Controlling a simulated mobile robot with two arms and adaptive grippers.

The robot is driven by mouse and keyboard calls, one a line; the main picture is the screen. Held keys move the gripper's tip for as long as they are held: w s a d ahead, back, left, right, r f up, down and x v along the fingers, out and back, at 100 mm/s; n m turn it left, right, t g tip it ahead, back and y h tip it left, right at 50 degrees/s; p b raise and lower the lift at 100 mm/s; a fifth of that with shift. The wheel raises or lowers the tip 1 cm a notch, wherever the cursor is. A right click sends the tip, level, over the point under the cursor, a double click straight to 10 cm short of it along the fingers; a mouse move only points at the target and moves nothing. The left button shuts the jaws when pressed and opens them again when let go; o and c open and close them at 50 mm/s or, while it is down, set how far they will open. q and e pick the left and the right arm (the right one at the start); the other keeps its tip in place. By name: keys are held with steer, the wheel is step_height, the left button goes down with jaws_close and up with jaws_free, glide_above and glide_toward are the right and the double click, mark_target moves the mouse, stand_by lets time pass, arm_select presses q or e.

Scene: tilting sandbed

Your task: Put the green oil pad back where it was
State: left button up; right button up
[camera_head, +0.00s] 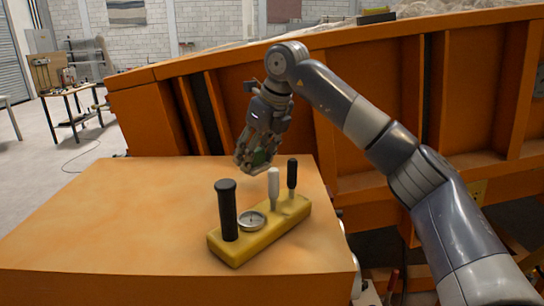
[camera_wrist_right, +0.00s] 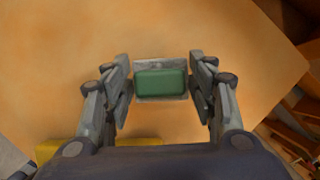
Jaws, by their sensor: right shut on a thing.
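The green oil pad (camera_wrist_right: 161,84) sits between the fingers of my right gripper (camera_wrist_right: 162,88) in the right wrist view. A grey metallic rim shows around it; I cannot tell whether this is a holder or part of the pad. In the head view my right gripper (camera_head: 254,158) points down over the far part of the orange box top, behind the yellow control block. A small patch of the green pad (camera_head: 262,156) shows between its fingers. The gripper is shut on the pad and seems to hold it above the surface. My left gripper is in neither view.
The yellow block (camera_head: 245,247) carries a thick black handle (camera_head: 227,208), a round gauge (camera_head: 252,220), a white lever (camera_head: 273,187) and a black lever (camera_head: 292,175). The orange box top (camera_head: 110,225) is clear to the left. The orange sandbed wall (camera_head: 380,85) rises behind.

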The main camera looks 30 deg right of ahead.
steer(key=d, duration=0.1)
steer(key=d+p, duration=0.1)
steer(key=d, duration=0.1)
steer(key=w+d, duration=0.1)
steer(key=shift+d+f, duration=0.35)
step_height(320, 180, down, 3)
steer(key=shift+r+p, duration=0.1)
steer(key=shift+p, duration=0.95)
steer(key=shift+f, duration=0.35)
steer(key=o, duration=1)
steer(key=shift+c, duration=0.2)
